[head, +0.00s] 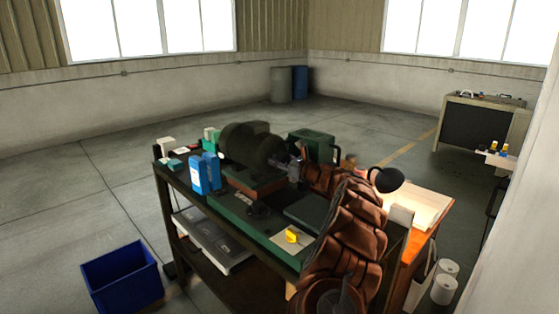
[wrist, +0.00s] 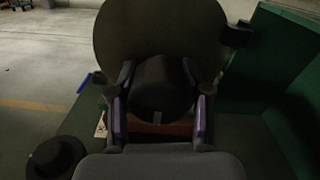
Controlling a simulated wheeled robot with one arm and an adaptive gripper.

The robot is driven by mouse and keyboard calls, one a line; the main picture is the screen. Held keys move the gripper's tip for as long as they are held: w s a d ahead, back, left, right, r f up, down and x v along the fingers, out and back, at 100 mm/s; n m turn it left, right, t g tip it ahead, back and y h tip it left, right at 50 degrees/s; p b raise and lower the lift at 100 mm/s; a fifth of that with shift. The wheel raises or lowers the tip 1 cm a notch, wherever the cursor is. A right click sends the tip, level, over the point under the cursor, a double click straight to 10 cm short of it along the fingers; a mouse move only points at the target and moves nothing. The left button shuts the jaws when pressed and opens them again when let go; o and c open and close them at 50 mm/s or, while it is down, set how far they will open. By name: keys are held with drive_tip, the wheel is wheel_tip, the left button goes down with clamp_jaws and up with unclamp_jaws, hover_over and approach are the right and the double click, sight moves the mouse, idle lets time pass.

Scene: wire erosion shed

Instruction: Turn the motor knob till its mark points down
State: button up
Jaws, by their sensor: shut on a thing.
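The motor (head: 243,146) is a dark, rounded housing on a brown base on the green-topped bench. Its large round face (wrist: 160,30) fills the top middle of the wrist view. The black motor knob (wrist: 162,80) sits in front of that face, with a small grey mark (wrist: 157,117) at its lower edge in the wrist view. My gripper (wrist: 160,98) is shut on the knob, one finger on each side. In the head view my gripper (head: 293,167) is at the motor's right side, and I cannot make out the knob there.
Blue cartons (head: 205,174) stand left of the motor and a green box (head: 313,145) behind it. A yellow item (head: 292,236) lies near the bench front. A black lamp-like head (head: 386,179) is right of my arm. A blue bin (head: 121,279) stands on the floor.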

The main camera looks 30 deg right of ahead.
drive_tip(key=o, duration=1.2)
drive_tip(key=v, duration=1.2)
